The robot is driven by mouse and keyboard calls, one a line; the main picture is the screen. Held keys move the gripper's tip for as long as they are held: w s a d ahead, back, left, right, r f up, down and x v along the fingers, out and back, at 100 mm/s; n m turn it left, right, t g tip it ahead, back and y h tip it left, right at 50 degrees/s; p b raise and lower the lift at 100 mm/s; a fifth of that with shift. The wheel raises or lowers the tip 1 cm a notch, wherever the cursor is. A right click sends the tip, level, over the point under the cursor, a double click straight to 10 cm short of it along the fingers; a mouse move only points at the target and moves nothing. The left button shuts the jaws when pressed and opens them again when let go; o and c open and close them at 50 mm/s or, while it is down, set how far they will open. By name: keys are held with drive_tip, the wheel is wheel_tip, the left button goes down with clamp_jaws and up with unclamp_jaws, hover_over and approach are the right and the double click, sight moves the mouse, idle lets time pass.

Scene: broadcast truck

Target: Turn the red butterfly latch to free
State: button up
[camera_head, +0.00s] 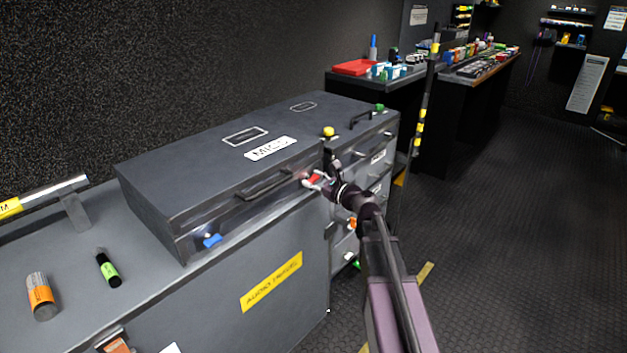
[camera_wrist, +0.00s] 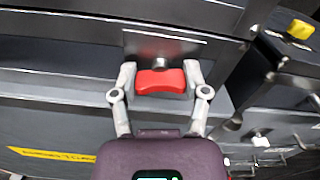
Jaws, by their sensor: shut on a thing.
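The red butterfly latch (camera_wrist: 161,81) sits on a metal plate on the front of the grey case, in the middle of the wrist view. It lies level across the picture there. In the head view the red latch (camera_head: 314,179) shows small at the case's front right, partly covered by my gripper. My gripper (camera_wrist: 160,78) has one finger at each end of the latch and is shut on it. In the head view my gripper (camera_head: 313,181) reaches the case front from the right. The grey case (camera_head: 200,165) is closed, with a white label on its lid.
A blue latch (camera_head: 212,241) is on the case front at the left. A yellow knob (camera_head: 328,131) and a green one (camera_head: 379,107) are on the right part. The right floor is clear.

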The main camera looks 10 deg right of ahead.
drive_tip(key=n, duration=0.7)
drive_tip(key=shift+a, duration=0.1)
drive_tip(key=n, duration=0.7)
drive_tip(key=shift+f, duration=0.1)
idle(0.4)
drive_tip(key=o, duration=1.2)
drive_tip(key=shift+c, duration=0.2)
drive_tip(key=shift+s, duration=0.15)
drive_tip(key=v, duration=1.1)
drive_tip(key=shift+s+d, duration=0.3)
